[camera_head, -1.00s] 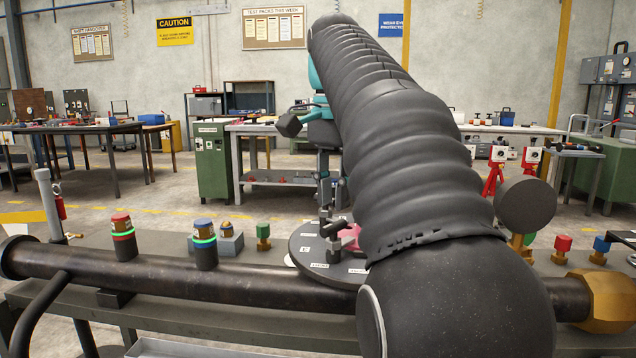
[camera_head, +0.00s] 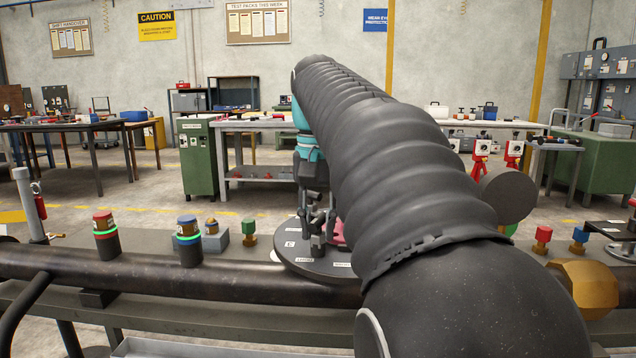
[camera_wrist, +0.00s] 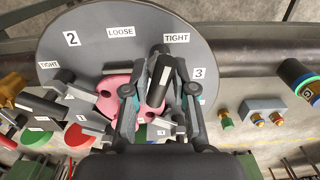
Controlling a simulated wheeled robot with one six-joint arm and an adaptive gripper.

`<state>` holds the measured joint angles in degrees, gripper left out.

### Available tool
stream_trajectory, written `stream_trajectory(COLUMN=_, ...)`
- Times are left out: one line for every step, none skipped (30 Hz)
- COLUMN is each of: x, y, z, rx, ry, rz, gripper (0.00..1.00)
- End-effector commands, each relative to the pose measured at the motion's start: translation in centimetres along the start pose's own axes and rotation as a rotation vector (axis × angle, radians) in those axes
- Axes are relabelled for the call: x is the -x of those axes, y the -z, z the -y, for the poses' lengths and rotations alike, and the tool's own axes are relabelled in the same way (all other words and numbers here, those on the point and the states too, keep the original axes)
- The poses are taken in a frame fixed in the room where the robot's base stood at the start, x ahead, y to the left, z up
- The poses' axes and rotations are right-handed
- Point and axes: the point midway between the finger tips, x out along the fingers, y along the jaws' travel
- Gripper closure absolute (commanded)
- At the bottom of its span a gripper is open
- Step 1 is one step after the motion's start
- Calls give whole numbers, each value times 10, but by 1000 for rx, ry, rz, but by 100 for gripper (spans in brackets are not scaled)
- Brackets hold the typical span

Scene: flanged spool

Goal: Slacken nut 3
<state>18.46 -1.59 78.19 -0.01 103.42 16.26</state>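A round grey flange plate (camera_wrist: 85,55) fills the upper wrist view, with labels 2, 3, LOOSE and TIGHT. The dark bar handle of nut 3 (camera_wrist: 160,82) stands beside the label 3 and a TIGHT label, over a pink part (camera_wrist: 112,92). My gripper (camera_wrist: 158,72) has its two fingers apart, one on each side of this handle. A gap shows on the left; contact on the right is unclear. In the head view my gripper (camera_head: 317,232) is low over the plate (camera_head: 325,268), and my arm hides the plate's right side.
Another dark bar handle (camera_wrist: 40,104) lies left of the pink part. Capped cylinders (camera_head: 106,236) and a green-topped fitting (camera_head: 249,232) stand left of the plate. A dark pipe (camera_head: 180,290) runs along the bench front. A brass hex piece (camera_head: 583,288) is at right.

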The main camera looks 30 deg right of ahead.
Motion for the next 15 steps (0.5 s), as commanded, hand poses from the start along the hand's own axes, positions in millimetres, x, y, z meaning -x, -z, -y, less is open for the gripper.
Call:
stream_trajectory(x=0, y=0, z=0, rx=51, ry=0, rz=-1, gripper=76)
stream_trajectory(x=0, y=0, z=0, rx=86, ry=0, rz=-1, gripper=76)
stream_trajectory(x=0, y=0, z=0, rx=132, ry=0, rz=-1, gripper=76)
stream_trajectory(x=0, y=0, z=0, rx=167, ry=0, rz=-1, gripper=76)
stream_trajectory(x=0, y=0, z=0, rx=201, ry=0, rz=-1, gripper=76)
stream_trajectory(x=0, y=0, z=0, rx=248, ry=0, rz=-1, gripper=76)
stream_trajectory(x=0, y=0, z=0, rx=283, ry=0, rz=-1, gripper=76)
stream_trajectory(x=0, y=0, z=0, rx=318, ry=0, rz=-1, gripper=76)
stream_trajectory(x=0, y=0, z=0, rx=363, ry=0, rz=-1, gripper=76)
stream_trajectory(x=0, y=0, z=0, rx=398, ry=0, rz=-1, gripper=76)
stream_trajectory(x=-2, y=0, z=0, rx=433, ry=0, rz=-2, gripper=76)
stream_trajectory(x=-3, y=0, z=0, rx=479, ry=0, rz=-3, gripper=76)
stream_trajectory(x=-3, y=0, z=0, rx=514, ry=0, rz=-2, gripper=76)
stream_trajectory(x=-3, y=0, z=0, rx=548, ry=0, rz=-2, gripper=76)
stream_trajectory(x=-3, y=0, z=0, rx=596, ry=0, rz=-2, gripper=76)
